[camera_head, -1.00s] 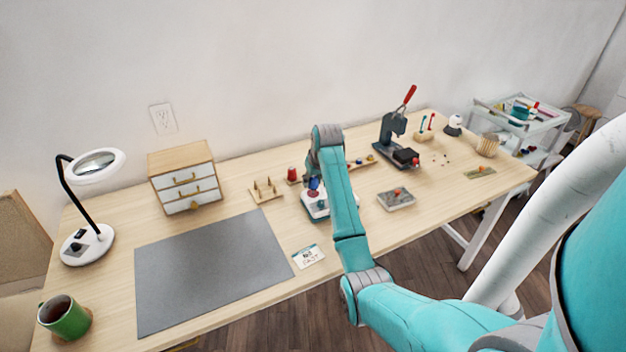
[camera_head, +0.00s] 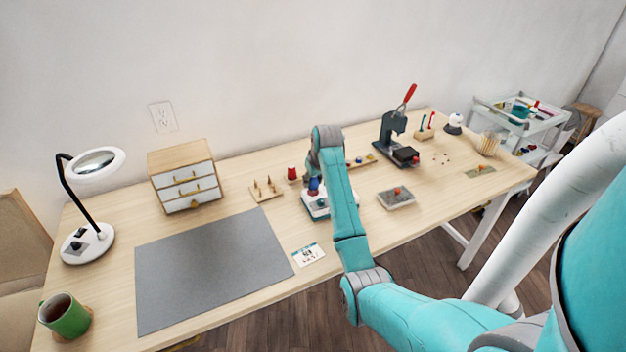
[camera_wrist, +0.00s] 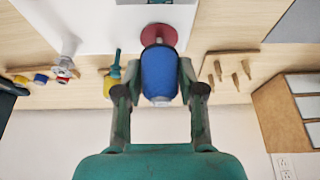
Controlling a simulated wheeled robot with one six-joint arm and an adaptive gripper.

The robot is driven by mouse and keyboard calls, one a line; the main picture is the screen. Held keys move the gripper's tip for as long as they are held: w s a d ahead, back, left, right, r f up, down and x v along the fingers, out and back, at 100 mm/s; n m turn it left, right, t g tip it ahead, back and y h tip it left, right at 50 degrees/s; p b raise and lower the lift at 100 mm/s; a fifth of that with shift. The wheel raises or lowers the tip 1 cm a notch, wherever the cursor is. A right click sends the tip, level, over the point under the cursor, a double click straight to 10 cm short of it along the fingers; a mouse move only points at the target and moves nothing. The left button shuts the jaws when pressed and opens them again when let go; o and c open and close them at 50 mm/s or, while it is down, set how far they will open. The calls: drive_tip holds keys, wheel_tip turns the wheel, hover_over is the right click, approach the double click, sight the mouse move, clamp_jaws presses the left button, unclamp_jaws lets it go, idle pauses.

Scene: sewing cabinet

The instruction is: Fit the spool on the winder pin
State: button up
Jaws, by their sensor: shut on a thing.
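A blue spool (camera_wrist: 160,74) stands between the two fingers of my gripper (camera_wrist: 160,88), which is shut on it. It also shows as a small blue patch (camera_head: 314,186) in the head view. A red disc (camera_wrist: 160,36) lies just beyond the far end of the spool in the wrist view. The spool overlaps the disc's edge there. The white winder base (camera_head: 317,210) is under my gripper in the head view, partly hidden by my arm. The pin is hidden, so I cannot tell whether the spool is around it.
A grey tray (camera_head: 396,203) and a dark press with a red lever (camera_head: 393,127) are to the right. A grey mat (camera_head: 210,270) covers the front left.

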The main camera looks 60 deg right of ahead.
drive_tip(key=shift+f, duration=1.1)
idle(1.7)
drive_tip(key=o, duration=0.9)
drive_tip(key=v, duration=1.2)
drive_tip(key=shift+w, duration=0.1)
